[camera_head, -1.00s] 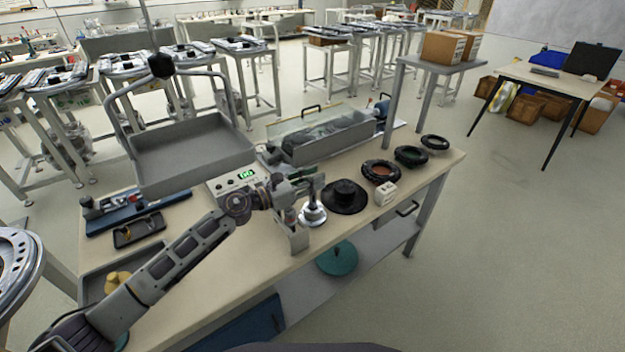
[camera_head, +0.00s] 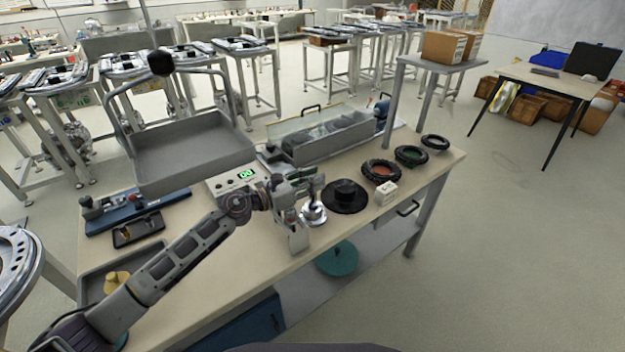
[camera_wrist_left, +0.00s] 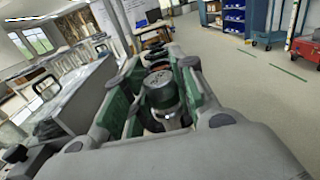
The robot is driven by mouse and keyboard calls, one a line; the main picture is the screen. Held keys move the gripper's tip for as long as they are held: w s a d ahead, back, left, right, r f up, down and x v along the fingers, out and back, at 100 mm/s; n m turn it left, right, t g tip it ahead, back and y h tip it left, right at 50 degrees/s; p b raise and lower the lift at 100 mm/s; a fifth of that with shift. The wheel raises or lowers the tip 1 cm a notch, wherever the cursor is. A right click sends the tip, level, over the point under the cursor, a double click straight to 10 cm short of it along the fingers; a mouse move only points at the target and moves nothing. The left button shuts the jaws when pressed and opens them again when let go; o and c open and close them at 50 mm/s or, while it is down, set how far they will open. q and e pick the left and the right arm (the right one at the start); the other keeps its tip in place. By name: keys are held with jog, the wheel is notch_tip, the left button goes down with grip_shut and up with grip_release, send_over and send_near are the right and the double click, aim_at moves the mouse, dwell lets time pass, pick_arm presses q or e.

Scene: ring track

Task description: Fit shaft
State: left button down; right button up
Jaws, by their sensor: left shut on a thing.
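My left gripper (camera_head: 312,190) reaches in from the left over the workbench (camera_head: 215,285) and is shut on a shaft. In the left wrist view the shaft (camera_wrist_left: 161,92) shows as a grey metal cylinder end between the green-lined fingers. In the head view the shaft appears upright and narrow, and the fingers partly hide it. A silver round base (camera_head: 314,216) is directly beneath the gripper. I cannot tell whether the shaft and this base are one piece or only touching. A black flanged disc (camera_head: 345,197) lies just to the right. My right gripper is not in view.
A grey block (camera_head: 299,237) stands at the bench's front edge by the gripper. Black rings (camera_head: 381,172) and a white block (camera_head: 385,194) lie to the right. A box with a green display (camera_head: 244,175), a clear-sided case (camera_head: 320,137) and a raised grey tray (camera_head: 190,150) are behind.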

pick_arm(q)
jog(key=shift+r, duration=0.3)
jog(key=c, duration=1.1)
grip_release()
jog(key=shift+f, duration=0.15)
jog(key=shift+s+a, duration=0.1)
jog(key=shift+v, duration=3.9)
